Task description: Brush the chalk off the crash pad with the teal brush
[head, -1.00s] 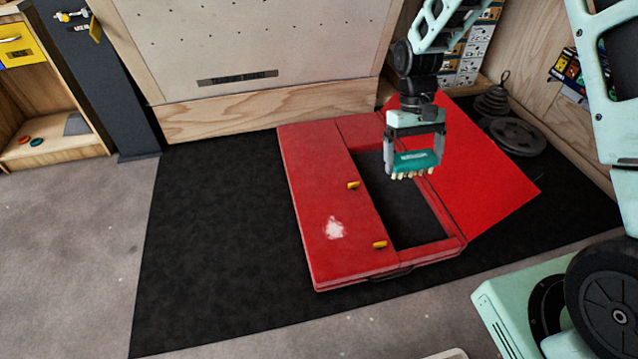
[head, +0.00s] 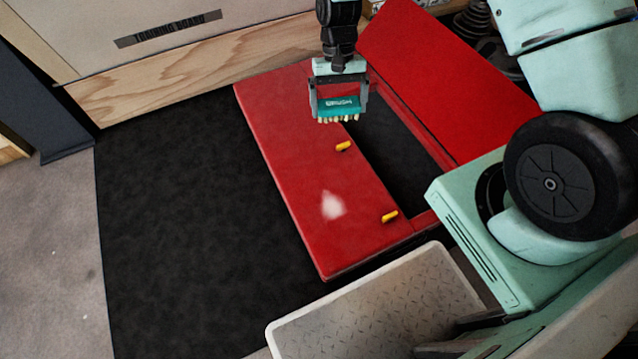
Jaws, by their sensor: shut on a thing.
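The red crash pad (head: 290,170) lies on a black mat, with a flap (head: 440,75) folded open to the right and a dark opening in its middle. A white chalk patch (head: 333,205) is on the pad's near left part. My gripper (head: 339,98) is shut on the teal brush (head: 340,106), bristles pointing down. It holds the brush above the far part of the pad, beyond the chalk and apart from it.
The black mat (head: 180,220) is clear to the left of the pad. A wooden training board (head: 170,80) stands behind. A grey textured platform (head: 380,305) is at the front. Dark weights (head: 478,20) stand at the back right, partly hidden.

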